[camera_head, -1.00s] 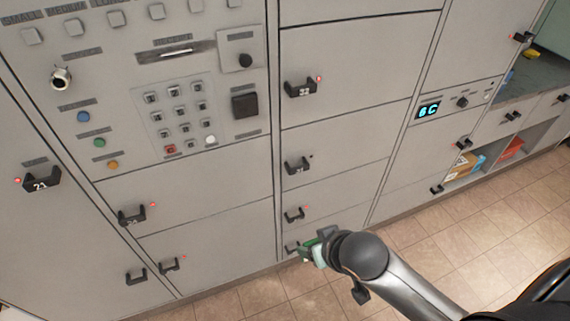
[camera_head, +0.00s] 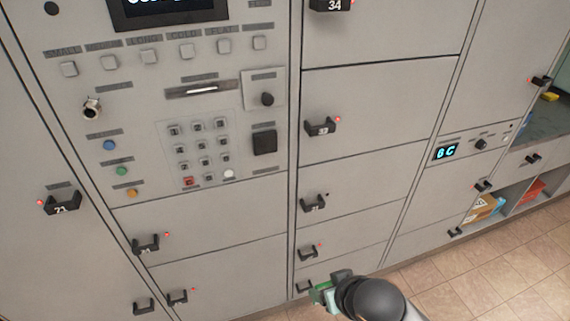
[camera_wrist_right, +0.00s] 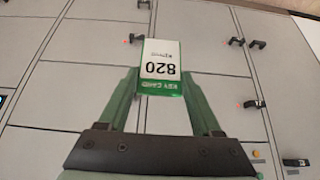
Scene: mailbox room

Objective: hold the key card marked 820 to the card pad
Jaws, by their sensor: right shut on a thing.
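The key card (camera_wrist_right: 162,62) is white and green, and it reads 820 upside down in the right wrist view. My right gripper (camera_wrist_right: 162,86) is shut on its green end, and the card sticks out beyond the fingertips. In the head view my right gripper (camera_head: 326,291) is at the bottom centre, in front of the low lockers; the card there is mostly hidden or too small to make out. A black square pad (camera_head: 265,142), likely the card pad, is on the control panel, up and left of the gripper and well apart from it. My left gripper is not in view.
The panel also has a keypad (camera_head: 200,151), a card-like slot (camera_head: 198,91), a black knob (camera_head: 267,99) and a key switch (camera_head: 92,108). Black locker handles, such as number 33 (camera_head: 320,127), stick out. The tiled floor (camera_head: 480,277) at the right is clear.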

